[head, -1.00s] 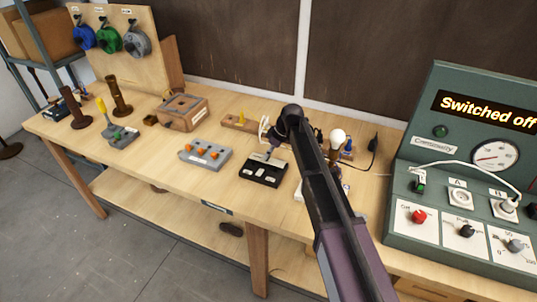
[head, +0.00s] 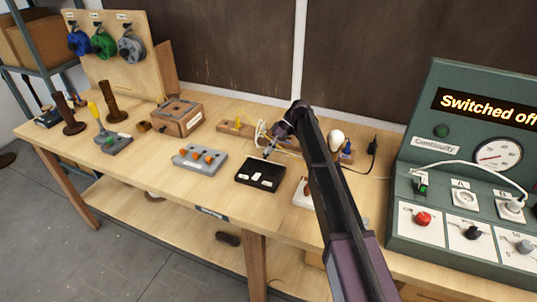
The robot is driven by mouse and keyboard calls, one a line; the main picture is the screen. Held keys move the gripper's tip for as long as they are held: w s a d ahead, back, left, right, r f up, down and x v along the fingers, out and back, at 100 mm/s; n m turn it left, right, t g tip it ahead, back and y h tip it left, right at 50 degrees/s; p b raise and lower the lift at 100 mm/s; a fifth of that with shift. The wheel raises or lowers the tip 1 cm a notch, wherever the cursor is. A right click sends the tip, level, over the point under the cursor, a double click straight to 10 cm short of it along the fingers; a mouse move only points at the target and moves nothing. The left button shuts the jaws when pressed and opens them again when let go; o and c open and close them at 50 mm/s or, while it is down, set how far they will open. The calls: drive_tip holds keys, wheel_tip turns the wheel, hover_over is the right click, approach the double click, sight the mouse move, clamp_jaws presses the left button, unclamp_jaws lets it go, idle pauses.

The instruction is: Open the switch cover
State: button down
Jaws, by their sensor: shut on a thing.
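My gripper (head: 269,150) is small in the head view, at the end of my dark arm, just behind the black tray (head: 241,178). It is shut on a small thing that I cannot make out. A white cord (head: 260,132) loops beside the gripper, close to a wooden board with a yellow part (head: 238,122). A white object (head: 302,195) lies right of the tray, partly hidden by my arm. I cannot tell which of these is the switch or how its cover stands.
A grey block with orange parts (head: 183,163) stands left of the tray. A wooden box (head: 178,121) is behind it. A light bulb (head: 337,138) is behind my arm. The green test panel (head: 425,240) at right reads "Switched off". The bench front is clear.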

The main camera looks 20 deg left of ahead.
drive_tip(key=shift+w+a, duration=0.1)
drive_tip(key=shift+a, duration=0.05)
drive_tip(key=shift+c, duration=2.4)
unclamp_jaws()
